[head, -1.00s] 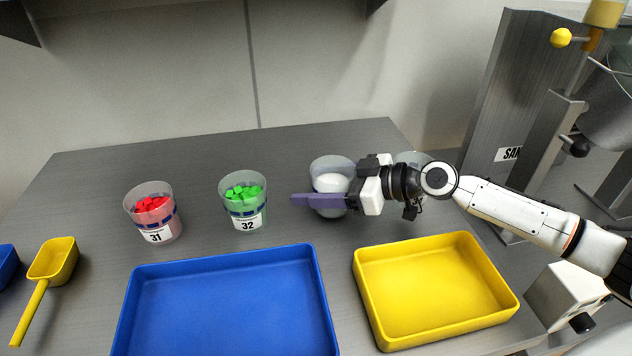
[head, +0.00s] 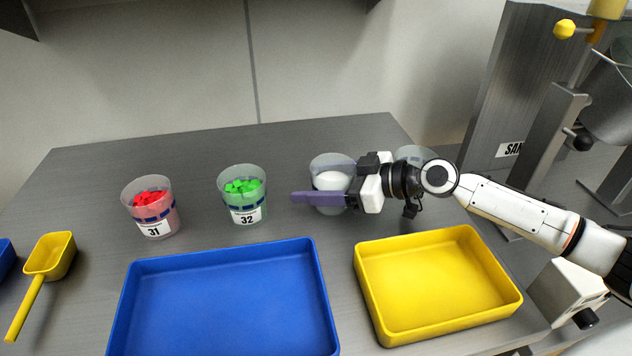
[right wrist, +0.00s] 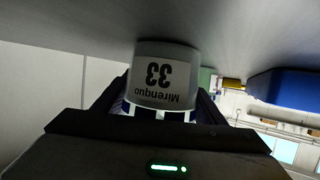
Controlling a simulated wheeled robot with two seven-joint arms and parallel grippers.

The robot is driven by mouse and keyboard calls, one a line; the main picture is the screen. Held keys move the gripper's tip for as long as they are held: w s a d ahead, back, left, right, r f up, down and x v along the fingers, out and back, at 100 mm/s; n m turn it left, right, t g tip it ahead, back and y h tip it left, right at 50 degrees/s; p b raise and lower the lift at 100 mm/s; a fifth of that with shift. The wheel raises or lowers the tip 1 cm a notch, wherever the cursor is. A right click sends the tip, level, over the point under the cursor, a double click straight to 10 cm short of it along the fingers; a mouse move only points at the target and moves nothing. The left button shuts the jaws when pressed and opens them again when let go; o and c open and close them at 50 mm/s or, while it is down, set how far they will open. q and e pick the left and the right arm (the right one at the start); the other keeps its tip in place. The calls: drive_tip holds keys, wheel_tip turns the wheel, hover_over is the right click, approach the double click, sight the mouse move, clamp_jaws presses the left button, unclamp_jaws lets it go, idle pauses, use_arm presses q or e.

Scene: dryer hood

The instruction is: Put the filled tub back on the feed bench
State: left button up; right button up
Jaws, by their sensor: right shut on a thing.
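A clear tub with white contents (head: 331,181) is at the right part of the grey feed bench (head: 285,150). My right gripper (head: 322,186) is shut on this tub, its purple fingers on either side. In the right wrist view the tub (right wrist: 163,78) shows a white label reading 33 and "Mirenquo", upside down in the picture. Its base is at or very close to the bench surface; I cannot tell if it touches. The gripper hides part of the tub in the head view. My left gripper is not in view.
Tub 31 (head: 152,213) with red pieces and tub 32 (head: 242,200) with green pieces stand left of the held tub. A blue tray (head: 222,305) and a yellow tray (head: 437,285) lie in front. Another clear tub (head: 413,154) is partly behind my arm. A yellow scoop (head: 48,258) lies left.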

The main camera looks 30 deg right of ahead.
sight(316, 162)
drive_tip(key=shift+f, duration=0.1)
drive_tip(key=o, duration=1.4)
wheel_tip(316, 162, up, 10)
drive_tip(key=shift+r, duration=0.1)
drive_tip(key=shift+s, duration=0.1)
